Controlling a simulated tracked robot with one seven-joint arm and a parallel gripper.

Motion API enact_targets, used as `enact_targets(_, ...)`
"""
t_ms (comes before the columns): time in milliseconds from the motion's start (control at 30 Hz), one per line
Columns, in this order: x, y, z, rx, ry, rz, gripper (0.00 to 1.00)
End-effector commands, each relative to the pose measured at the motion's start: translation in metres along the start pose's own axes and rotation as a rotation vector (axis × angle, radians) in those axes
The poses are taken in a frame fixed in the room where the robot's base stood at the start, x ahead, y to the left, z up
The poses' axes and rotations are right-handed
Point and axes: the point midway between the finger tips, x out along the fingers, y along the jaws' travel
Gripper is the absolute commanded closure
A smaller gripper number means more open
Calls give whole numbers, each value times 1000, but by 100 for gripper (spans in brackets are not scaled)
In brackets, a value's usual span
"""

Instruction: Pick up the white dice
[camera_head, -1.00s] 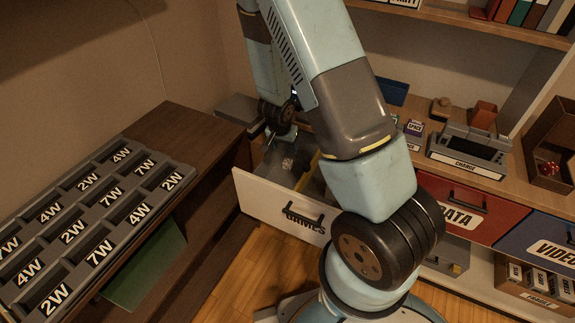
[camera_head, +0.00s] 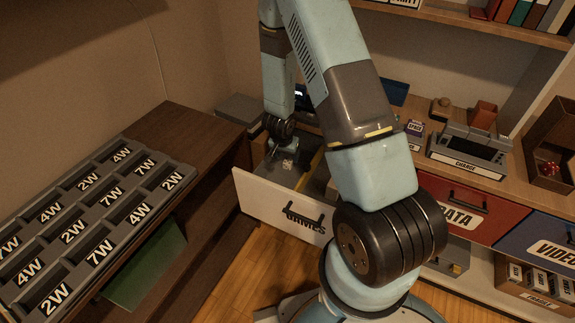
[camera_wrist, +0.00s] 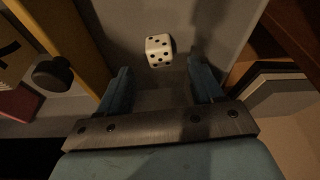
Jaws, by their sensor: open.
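The white dice (camera_wrist: 158,50) with black dots lies on the grey floor of the open GAMES drawer (camera_head: 270,203). In the head view the dice (camera_head: 287,164) is a small pale cube near the drawer's left part. My gripper (camera_wrist: 160,80) is open, its two blue fingers spread. In the wrist view the dice is just beyond the fingertips, roughly centred between them and not gripped. In the head view my gripper (camera_head: 282,143) hangs over the drawer, just above the dice, with its fingers hard to make out.
A yellow divider (camera_wrist: 66,32) stands beside the dice in the drawer, with a dark round knob-like thing (camera_wrist: 53,74) past it. The drawer's front and side walls are close. A dark wooden desk (camera_head: 190,150) with a grey numbered tray (camera_head: 85,215) stands at left.

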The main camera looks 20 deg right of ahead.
Motion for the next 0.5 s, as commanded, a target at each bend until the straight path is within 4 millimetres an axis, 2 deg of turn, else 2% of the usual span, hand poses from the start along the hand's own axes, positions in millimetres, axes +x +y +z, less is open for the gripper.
enact_targets(233,30,0,0,1,-2,2,34)
enact_targets(500,38,-1,0,0,-1,0,34)
